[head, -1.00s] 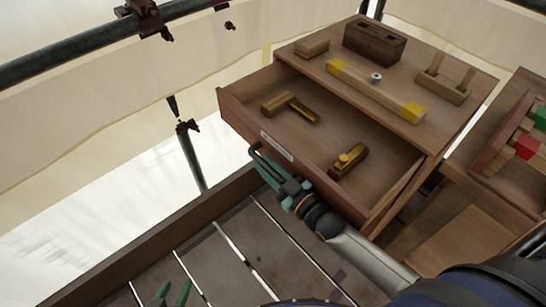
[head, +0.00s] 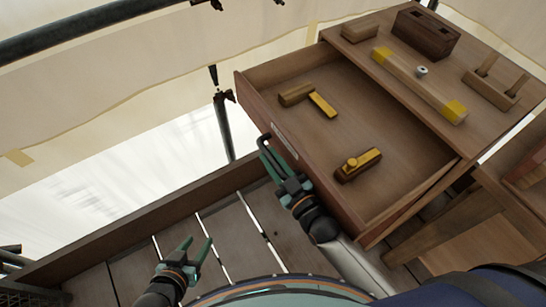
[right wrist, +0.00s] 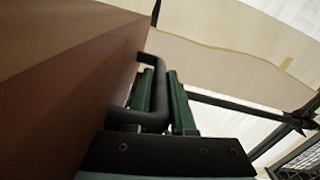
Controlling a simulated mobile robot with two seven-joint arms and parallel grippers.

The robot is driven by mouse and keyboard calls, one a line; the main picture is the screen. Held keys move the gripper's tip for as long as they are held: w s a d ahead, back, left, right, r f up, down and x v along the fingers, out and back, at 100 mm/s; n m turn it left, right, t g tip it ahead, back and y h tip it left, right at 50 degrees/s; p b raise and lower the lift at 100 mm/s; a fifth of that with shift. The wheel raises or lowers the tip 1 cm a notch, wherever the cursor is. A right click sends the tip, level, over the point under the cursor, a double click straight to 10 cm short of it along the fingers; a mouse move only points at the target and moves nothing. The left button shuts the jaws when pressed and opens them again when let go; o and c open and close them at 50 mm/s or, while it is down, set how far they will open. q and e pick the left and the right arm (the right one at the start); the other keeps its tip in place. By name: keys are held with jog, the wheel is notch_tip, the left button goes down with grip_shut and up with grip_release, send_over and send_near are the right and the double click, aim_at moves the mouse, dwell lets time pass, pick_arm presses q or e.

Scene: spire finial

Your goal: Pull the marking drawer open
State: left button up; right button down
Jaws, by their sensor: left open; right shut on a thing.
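The marking drawer (head: 392,190) is pulled well out of the wooden cabinet. Inside it lie a mallet-like tool with a yellow part (head: 322,104) and a brass-and-wood tool (head: 358,165). A pale label (head: 284,141) is on its front. My right gripper (head: 271,157) is shut on the dark bar handle (head: 264,143). In the right wrist view its green fingers (right wrist: 165,100) close around the handle (right wrist: 150,119), beside the reddish drawer front (right wrist: 85,85). My left gripper (head: 197,249) is open and empty above the plank floor, apart from the drawer.
The cabinet top (head: 455,55) holds a dark block with holes (head: 425,33), a yellow-ended bar (head: 420,85) and a small wooden rack (head: 497,86). A wooden edge board (head: 140,225) borders the planks. Scaffold poles (head: 90,28) and pale sheeting stand beyond.

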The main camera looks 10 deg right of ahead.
jog(key=c, duration=1)
grip_release()
pick_arm(q)
jog(key=shift+s+f, duration=0.15)
jog(key=shift+s, duration=0.05)
pick_arm(e)
jog(key=shift+o, duration=1.2)
pick_arm(q)
jog(key=shift+s+a+p, duration=0.2)
jog(key=shift+a+p, duration=0.1)
jog(key=shift+p, duration=0.2)
pick_arm(e)
jog(key=v, duration=1.2)
jog(key=shift+s, duration=0.25)
pick_arm(q)
jog(key=shift+w+r, duration=0.1)
jog(key=shift+r, duration=0.25)
pick_arm(e)
jog(key=shift+d, duration=0.1)
